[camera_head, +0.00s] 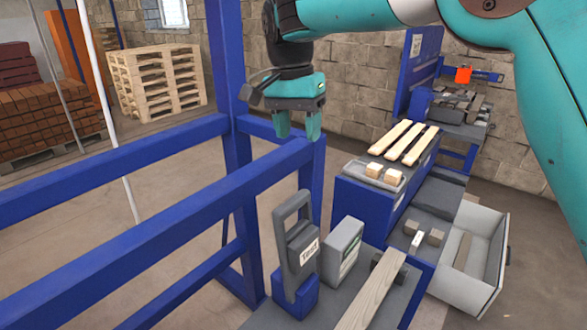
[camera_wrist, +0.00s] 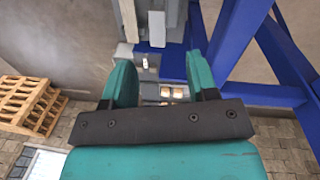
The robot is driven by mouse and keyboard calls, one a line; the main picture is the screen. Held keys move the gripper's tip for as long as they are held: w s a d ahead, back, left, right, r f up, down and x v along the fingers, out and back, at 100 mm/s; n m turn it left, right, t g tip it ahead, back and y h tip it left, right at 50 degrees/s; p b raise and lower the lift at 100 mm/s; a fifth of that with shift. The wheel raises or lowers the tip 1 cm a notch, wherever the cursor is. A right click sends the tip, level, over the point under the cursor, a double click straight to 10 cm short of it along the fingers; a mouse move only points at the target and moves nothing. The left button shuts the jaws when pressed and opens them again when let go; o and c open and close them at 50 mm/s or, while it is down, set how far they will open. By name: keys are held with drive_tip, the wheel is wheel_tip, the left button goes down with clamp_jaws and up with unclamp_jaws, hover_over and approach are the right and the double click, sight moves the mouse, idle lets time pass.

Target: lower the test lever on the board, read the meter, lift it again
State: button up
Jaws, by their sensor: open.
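The test lever (camera_head: 303,250) is a dark grey looped handle with a "Test" label, standing upright in a blue base on the bench at the lower middle of the head view. Right beside it is a light grey box (camera_head: 343,252) with a green-edged label; it may be the meter, and no reading can be made out. My gripper (camera_head: 298,128) is open and empty, pointing down above and behind the lever, well apart from it. In the wrist view, my gripper's fingers (camera_wrist: 160,85) are spread with nothing between them; I cannot identify the lever there.
A blue gantry beam (camera_head: 190,205) runs left of the lever, with a blue post (camera_head: 232,90) behind. A wooden plank (camera_head: 372,295) lies right of the box. An open grey drawer (camera_head: 487,262) juts out further right. A tray (camera_head: 362,180) holds wooden blocks. Pallets (camera_head: 158,82) stand far left.

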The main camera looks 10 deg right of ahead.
drive_tip(key=w+a+r+m+p, duration=0.1)
drive_tip(key=a+m, duration=0.1)
approach(292, 199)
drive_tip(key=f, duration=0.6)
drive_tip(key=d+f, duration=0.1)
drive_tip(key=f, duration=0.2)
drive_tip(key=shift+s+f, duration=0.25)
drive_tip(key=shift+f, duration=0.15)
clamp_jaws()
drive_tip(key=shift+b, duration=0.35)
